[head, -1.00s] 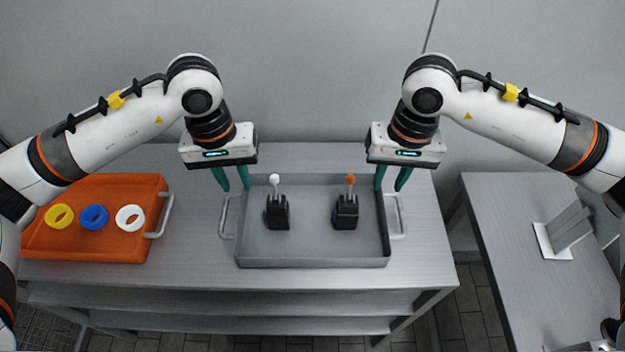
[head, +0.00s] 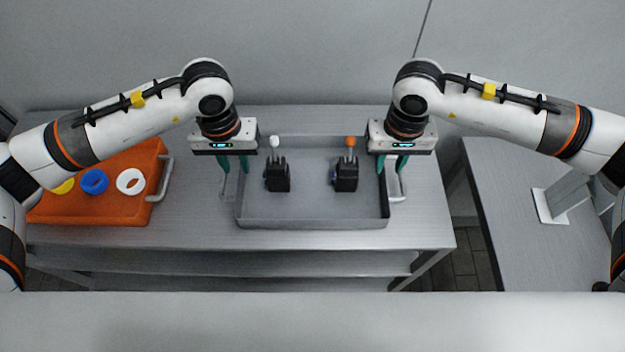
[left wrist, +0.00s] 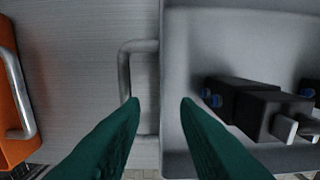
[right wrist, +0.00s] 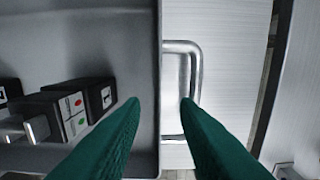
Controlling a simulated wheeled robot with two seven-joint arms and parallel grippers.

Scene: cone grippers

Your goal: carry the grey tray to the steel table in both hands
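The grey tray (head: 312,213) lies on a steel-topped bench, with two black blocks in it, one with a white-tipped stalk (head: 277,175) and one with an orange-tipped stalk (head: 346,174). My left gripper (head: 234,172) is open over the tray's left side; in the left wrist view its fingers straddle the side wall and part of the left handle (left wrist: 125,75). My right gripper (head: 392,172) is open over the right side; in the right wrist view its fingers are apart around the right wall and handle (right wrist: 196,75). Neither gripper visibly clamps a handle.
An orange tray (head: 100,205) with yellow, blue and white rings stands left on the same bench. Across a gap at the right is another grey table (head: 510,245) holding a white-based stand (head: 550,207). A pale surface fills the bottom foreground.

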